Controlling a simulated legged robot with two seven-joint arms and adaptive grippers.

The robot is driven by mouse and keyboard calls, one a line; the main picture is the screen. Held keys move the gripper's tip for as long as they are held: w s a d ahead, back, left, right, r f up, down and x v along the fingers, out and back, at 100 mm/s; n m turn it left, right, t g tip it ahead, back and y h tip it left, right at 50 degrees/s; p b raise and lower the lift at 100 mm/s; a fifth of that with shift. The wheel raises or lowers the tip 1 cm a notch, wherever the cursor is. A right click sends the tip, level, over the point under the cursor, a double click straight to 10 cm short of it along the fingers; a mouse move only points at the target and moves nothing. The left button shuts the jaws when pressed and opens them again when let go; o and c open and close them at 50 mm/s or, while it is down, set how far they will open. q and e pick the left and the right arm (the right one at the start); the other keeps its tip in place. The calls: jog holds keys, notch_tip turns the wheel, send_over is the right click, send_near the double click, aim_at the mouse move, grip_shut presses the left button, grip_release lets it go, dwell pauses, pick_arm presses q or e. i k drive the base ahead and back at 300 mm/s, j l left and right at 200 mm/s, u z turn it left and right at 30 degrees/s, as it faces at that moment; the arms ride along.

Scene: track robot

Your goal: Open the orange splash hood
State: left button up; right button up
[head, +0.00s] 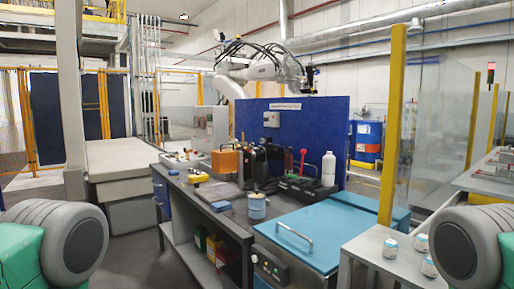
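A small orange box-shaped cover (224,163) sits on the grey workbench, left of centre; it is the only orange thing there that looks like the splash hood. It is small in view, and I cannot tell whether it is shut or partly raised. Dark equipment stands right beside it on its right. My two arms show only as grey rounded links with green parts at the lower left and lower right edges. Both grippers are out of view, and neither arm is near the orange cover.
A blue-lidded unit (310,236) with a handle stands at the bench's near right end. A can (257,207), a white bottle (328,169) and a yellow device (198,177) are on the bench (203,193). Several jars stand on a right table (378,241). Floor is free at left.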

aim_at(227, 160)
jog(key=i+j+z, duration=0.1)
jog(key=z, duration=0.3)
jog(key=i+j+z, duration=0.1)
jog(key=z, duration=0.3)
jog(key=j+z, duration=0.15)
jog(key=z, duration=0.2)
jog(key=i+j+z, duration=0.1)
jog(key=z, duration=0.3)
